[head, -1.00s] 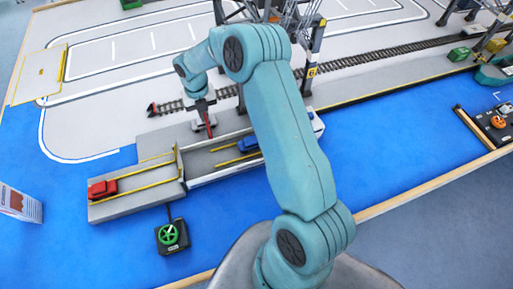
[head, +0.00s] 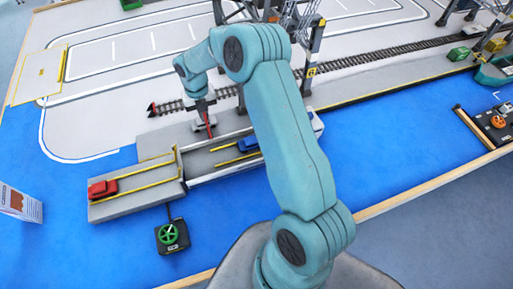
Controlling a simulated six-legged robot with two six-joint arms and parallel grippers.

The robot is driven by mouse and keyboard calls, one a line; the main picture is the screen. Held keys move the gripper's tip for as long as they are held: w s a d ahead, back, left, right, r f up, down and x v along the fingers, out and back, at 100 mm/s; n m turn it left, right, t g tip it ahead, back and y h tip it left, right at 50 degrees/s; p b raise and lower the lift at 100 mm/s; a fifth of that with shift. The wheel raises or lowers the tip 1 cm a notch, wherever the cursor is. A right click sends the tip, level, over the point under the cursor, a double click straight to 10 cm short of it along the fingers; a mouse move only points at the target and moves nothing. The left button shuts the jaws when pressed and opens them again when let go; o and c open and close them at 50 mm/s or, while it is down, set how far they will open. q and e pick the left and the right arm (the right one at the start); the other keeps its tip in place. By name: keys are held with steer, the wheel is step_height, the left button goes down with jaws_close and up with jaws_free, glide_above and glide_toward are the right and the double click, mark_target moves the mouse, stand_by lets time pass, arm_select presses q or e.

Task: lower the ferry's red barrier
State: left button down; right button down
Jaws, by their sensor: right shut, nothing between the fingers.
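The ferry (head: 222,172) lies in the blue water, with a grey deck, yellow lane lines and a blue car (head: 249,144) on it. The red barrier (head: 210,129) shows as a thin red bar standing steeply upright beside the deck's far edge. My right gripper (head: 203,112) points down right at the bar and is shut, with nothing held. Whether its fingertips touch the bar is too small to tell. My right arm hides part of the ferry's right end. My left gripper is not in view.
A grey ramp (head: 134,206) with yellow rails and a red car (head: 102,189) adjoins the ferry's left end. A black box with a green wheel (head: 172,235) stands in front of it. Railway track (head: 350,64) and crane legs (head: 314,50) stand behind.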

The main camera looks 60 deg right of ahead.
steer(key=shift+s+a, duration=0.1)
steer(key=shift+s, duration=0.05)
steer(key=shift+s+a+r+b, duration=0.1)
steer(key=shift+s+a+b, duration=0.25)
steer(key=shift+s+a, duration=0.75)
steer(key=shift+s+a+b, duration=0.3)
steer(key=shift+s+a, duration=0.6)
steer(key=shift+s, duration=0.3)
step_height(320, 180, up, 10)
steer(key=s+a+p, duration=0.2)
steer(key=p, duration=0.5)
steer(key=shift+s, duration=0.15)
steer(key=shift+d, duration=0.1)
